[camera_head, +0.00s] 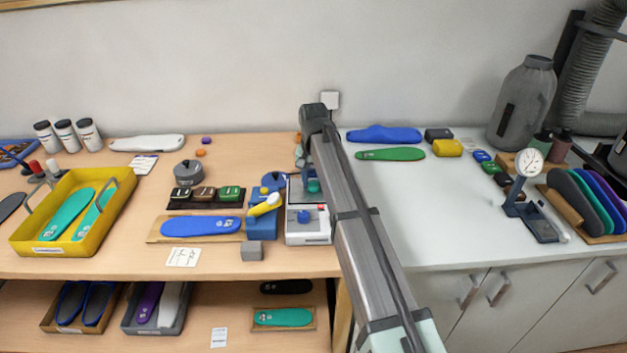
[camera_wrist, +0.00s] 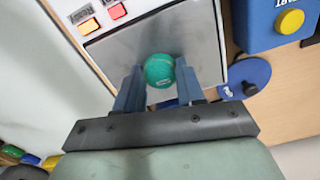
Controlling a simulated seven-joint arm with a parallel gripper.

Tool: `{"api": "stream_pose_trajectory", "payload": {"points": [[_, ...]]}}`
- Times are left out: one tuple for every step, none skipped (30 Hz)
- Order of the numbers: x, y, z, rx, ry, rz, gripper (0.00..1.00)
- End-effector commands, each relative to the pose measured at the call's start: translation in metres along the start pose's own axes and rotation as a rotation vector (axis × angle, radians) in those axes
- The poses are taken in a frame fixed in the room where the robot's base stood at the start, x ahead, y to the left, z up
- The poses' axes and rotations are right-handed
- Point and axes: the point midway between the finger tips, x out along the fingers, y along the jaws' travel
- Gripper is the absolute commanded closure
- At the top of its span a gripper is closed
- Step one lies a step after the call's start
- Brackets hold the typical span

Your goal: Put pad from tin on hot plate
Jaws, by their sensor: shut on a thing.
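A small round green pad (camera_wrist: 158,70) is between the two fingers of my gripper (camera_wrist: 159,80) in the wrist view. The gripper is shut on it. Pad and fingertips are over the grey metal surface of the hot plate (camera_wrist: 205,35); I cannot tell whether the pad touches it. In the head view, the white hot plate unit (camera_head: 305,238) stands at the right end of the wooden table. My arm partly hides it, and a bit of the green pad (camera_head: 313,186) shows there. I cannot tell for sure which round container is the tin; a grey one (camera_head: 187,173) stands further left.
A blue disc with a dark knob (camera_wrist: 250,74) lies beside the hot plate, near a blue box with a yellow button (camera_wrist: 291,20). A grey cube (camera_head: 252,251) and a board with a blue insole (camera_head: 200,226) are left. A yellow tray (camera_head: 110,217) stands far left.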

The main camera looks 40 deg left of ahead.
Motion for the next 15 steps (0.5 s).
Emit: {"api": "stream_pose_trajectory", "payload": {"points": [[-0.0005, -0.0001, -0.0001, 0.0, 0.001, 0.0, 0.89], [-0.0006, -0.0001, -0.0002, 0.0, 0.001, 0.0, 0.89], [-0.0006, -0.0001, -0.0002, 0.0, 0.001, 0.0, 0.89], [-0.0007, -0.0001, -0.0002, 0.0, 0.001, 0.0, 0.89], [-0.0006, -0.0001, -0.0002, 0.0, 0.0, 0.0, 0.89], [-0.0003, -0.0001, -0.0002, 0.0, 0.0, 0.0, 0.89], [0.0003, -0.0001, -0.0001, 0.0, 0.0, 0.0, 0.89], [0.001, 0.0, -0.0001, 0.0, 0.0, 0.0, 0.89], [0.002, 0.0, 0.0, 0.0, 0.0, 0.0, 0.89], [0.0022, 0.0, -0.0001, 0.0, 0.0, 0.0, 0.61], [0.002, -0.0001, -0.0001, 0.0, 0.0, 0.0, 0.58], [0.0019, -0.0001, -0.0002, 0.0, 0.0, 0.0, 0.54], [0.0019, -0.0001, -0.0002, 0.0, 0.0, 0.0, 0.51], [0.0018, -0.0001, -0.0002, 0.0, 0.0, 0.0, 0.48], [0.0018, -0.0001, -0.0001, 0.0, 0.0, 0.0, 0.45]]}}
